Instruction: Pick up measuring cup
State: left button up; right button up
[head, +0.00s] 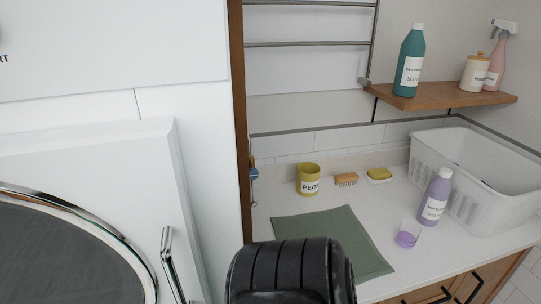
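A small clear measuring cup (408,233) with purple at its bottom stands upright on the white countertop (400,276), in front of the purple bottle (435,196) and a little to its left. Neither of my grippers can be made out in the head view. A black, ribbed part of my own body is at the bottom centre, in front of the mat and left of the cup, apart from it in the picture.
A green mat (345,236) lies left of the cup. A yellow pegs cup (308,180), brush (346,179) and sponge (380,174) sit behind. A white basket (490,205) stands right. A wooden shelf (440,96) hangs above; a washer (100,170) is left.

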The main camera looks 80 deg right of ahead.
aim_at(408, 235)
jog(key=z, duration=3.65)
jog(key=i+l, duration=0.15)
jog(key=l, duration=0.2)
jog(key=i+l+z, duration=0.1)
jog(key=l, duration=0.25)
jog(key=i+l, duration=0.15)
jog(key=l, duration=0.2)
jog(key=i+l+z, duration=0.1)
jog(key=l, duration=0.25)
